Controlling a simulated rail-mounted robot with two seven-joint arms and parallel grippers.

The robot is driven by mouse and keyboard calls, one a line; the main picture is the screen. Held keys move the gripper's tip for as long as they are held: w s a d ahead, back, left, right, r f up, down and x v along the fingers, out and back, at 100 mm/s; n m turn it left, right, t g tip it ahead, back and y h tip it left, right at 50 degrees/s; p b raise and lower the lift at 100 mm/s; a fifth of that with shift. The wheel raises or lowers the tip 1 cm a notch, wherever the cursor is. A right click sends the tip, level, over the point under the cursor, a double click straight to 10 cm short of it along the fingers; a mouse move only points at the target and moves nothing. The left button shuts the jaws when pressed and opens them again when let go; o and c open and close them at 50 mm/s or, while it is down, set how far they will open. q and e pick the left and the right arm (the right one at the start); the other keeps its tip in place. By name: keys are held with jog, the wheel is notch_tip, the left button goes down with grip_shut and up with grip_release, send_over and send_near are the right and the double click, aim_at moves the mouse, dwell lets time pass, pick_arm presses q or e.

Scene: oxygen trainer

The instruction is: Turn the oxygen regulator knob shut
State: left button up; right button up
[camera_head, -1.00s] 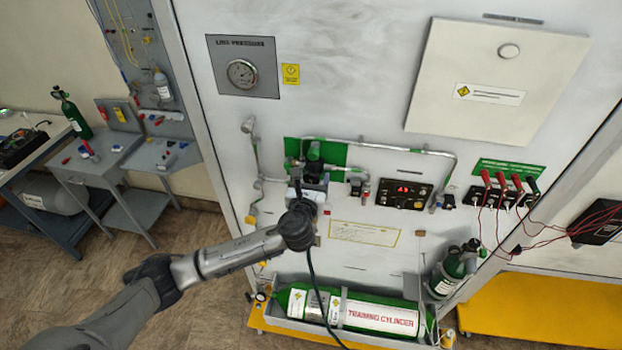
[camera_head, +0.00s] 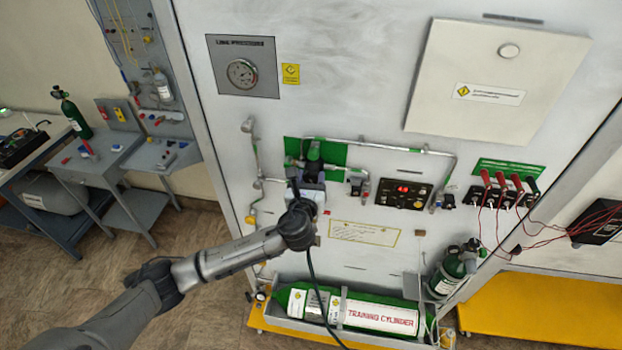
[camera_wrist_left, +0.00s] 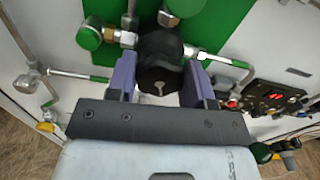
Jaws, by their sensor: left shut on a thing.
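The oxygen regulator knob (camera_wrist_left: 160,70) is a black round knob with a pale mark, in front of the green plate (camera_head: 331,152) on the white panel. My left gripper (camera_wrist_left: 160,84) has a finger on each side of the knob and is shut on it. In the head view my left gripper (camera_head: 309,184) reaches the panel just below the green plate and hides most of the knob. My right gripper is not in view.
A pressure gauge (camera_head: 241,74) is up left. A control box with a red display (camera_head: 403,194) is to the right of the gripper. Silver pipes (camera_head: 400,150) run around the regulator. A green training cylinder (camera_head: 380,316) lies in a tray below.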

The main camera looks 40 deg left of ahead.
pick_arm(q)
jog(key=n, duration=0.9)
jog(key=shift+f+b, duration=0.1)
jog(key=shift+b, duration=0.3)
jog(key=n+b, duration=0.1)
jog(key=n, duration=0.3)
jog(key=shift+n, duration=0.3)
jog(key=n+b, duration=0.1)
jog(key=n, duration=0.8)
jog(key=shift+f+b, duration=0.1)
jog(key=shift+b, duration=0.2)
jog(key=n, duration=0.3)
jog(key=shift+n, duration=0.3)
jog(key=n, duration=0.3)
jog(key=shift+n, duration=1.6)
